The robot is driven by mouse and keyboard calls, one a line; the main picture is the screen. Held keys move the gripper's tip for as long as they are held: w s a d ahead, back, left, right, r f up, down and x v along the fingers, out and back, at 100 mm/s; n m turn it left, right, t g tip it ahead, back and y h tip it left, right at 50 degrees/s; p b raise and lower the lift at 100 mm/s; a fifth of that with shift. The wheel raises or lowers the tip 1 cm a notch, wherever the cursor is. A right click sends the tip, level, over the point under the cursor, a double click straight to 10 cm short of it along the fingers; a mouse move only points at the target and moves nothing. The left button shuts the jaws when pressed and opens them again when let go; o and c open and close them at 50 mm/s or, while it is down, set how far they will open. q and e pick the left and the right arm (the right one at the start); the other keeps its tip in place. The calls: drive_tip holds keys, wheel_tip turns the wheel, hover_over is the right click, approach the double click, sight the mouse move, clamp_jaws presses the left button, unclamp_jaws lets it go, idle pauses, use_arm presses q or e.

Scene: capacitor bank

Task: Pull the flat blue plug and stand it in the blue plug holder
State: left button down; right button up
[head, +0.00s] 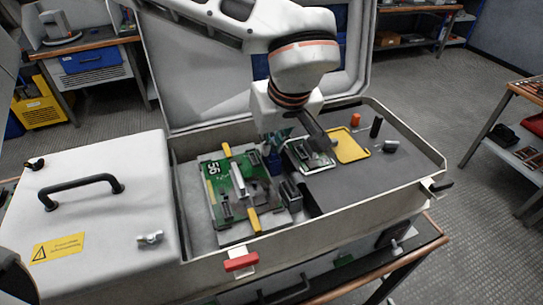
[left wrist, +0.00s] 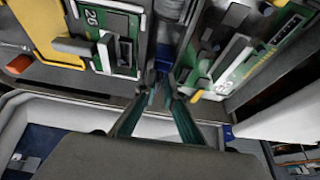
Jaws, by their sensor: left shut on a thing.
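My left gripper (head: 277,138) points down into the open case, between the large green board and the smaller board. In the left wrist view its two teal fingers (left wrist: 165,92) come close together at the tips. A small blue piece (left wrist: 163,67), which looks like the flat blue plug, shows at the fingertips; most of it is hidden. In the head view the arm and fingers hide the plug. I cannot make out the blue plug holder for certain. My right gripper is not in view.
A large green board (head: 222,197) with yellow handles lies in the case. A smaller board (head: 307,156), a yellow tray (head: 349,146), an orange piece (head: 355,119) and a black cylinder (head: 376,127) sit to the right. The grey panel in front of them has free room. The raised lid stands behind.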

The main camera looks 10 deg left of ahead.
use_arm(q)
drive_tip(key=shift+f, duration=0.25)
drive_tip(key=c, duration=2)
unclamp_jaws()
drive_tip(key=shift+s+f, duration=0.1)
drive_tip(key=shift+c, duration=0.2)
